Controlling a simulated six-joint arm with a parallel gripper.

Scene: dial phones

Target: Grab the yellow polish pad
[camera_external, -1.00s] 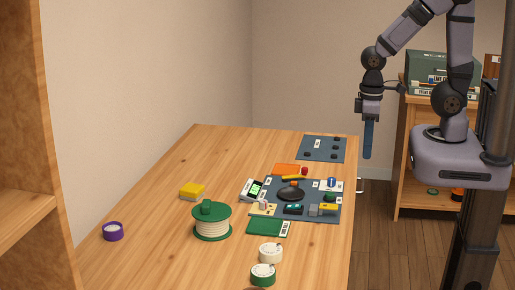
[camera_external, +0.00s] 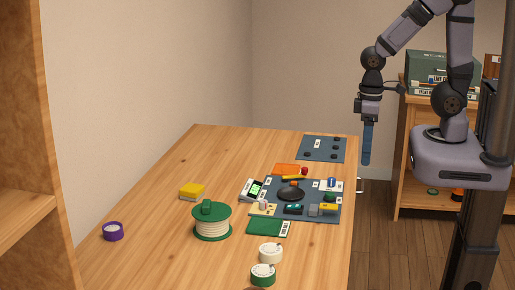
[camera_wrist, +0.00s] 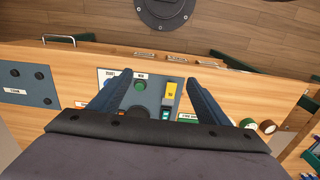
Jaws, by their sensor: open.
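A yellow pad-like block (camera_external: 192,191) with a paler lower layer lies on the left part of the wooden table, behind the green spool. I cannot see it in the wrist view. A smaller yellow item (camera_external: 328,207) lies on the dark mat and also shows in the wrist view (camera_wrist: 172,91); I cannot tell from its look whether it is a pad. My gripper (camera_external: 366,160) hangs pointing down beyond the table's right edge, far from the yellow block. In the wrist view its two fingers (camera_wrist: 158,77) are apart, with nothing held between them.
The dark work mat (camera_external: 265,188) carries a black dish (camera_external: 290,194) and several small parts. The table's back left is clear.

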